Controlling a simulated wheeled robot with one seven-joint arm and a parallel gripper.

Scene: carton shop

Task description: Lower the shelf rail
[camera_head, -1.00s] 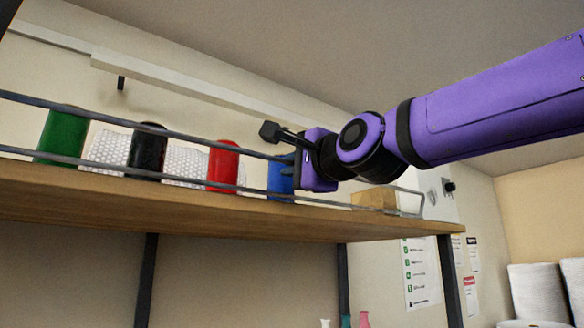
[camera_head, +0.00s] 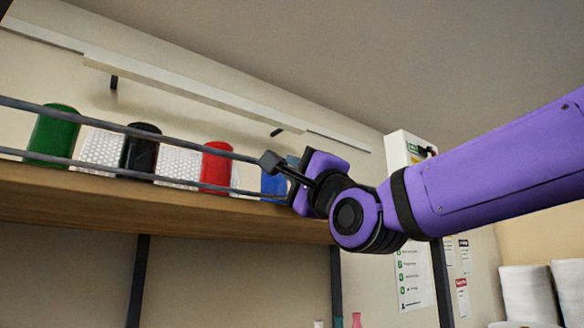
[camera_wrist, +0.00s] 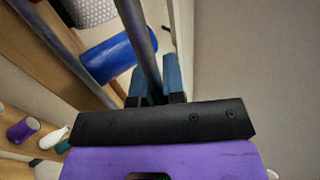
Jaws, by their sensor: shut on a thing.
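The shelf rail (camera_head: 190,143) is a pair of thin grey bars along the front of a wooden shelf (camera_head: 120,206). It crosses in front of the cans on the shelf. My gripper (camera_head: 290,166) is at the rail near the blue can, in front of the shelf. In the wrist view, a bar of the rail (camera_wrist: 138,38) runs down between the blue fingertips (camera_wrist: 156,84), which are shut on it. In the head view my wrist hides the fingertips' hold and the rail's right end.
Green (camera_head: 53,136), black (camera_head: 141,150), red (camera_head: 216,167) and blue (camera_head: 273,185) cans stand behind the rail, with white textured packs (camera_head: 178,163) between them. Dark posts (camera_head: 138,275) hold the shelf. Small bottles (camera_head: 356,321) stand below.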

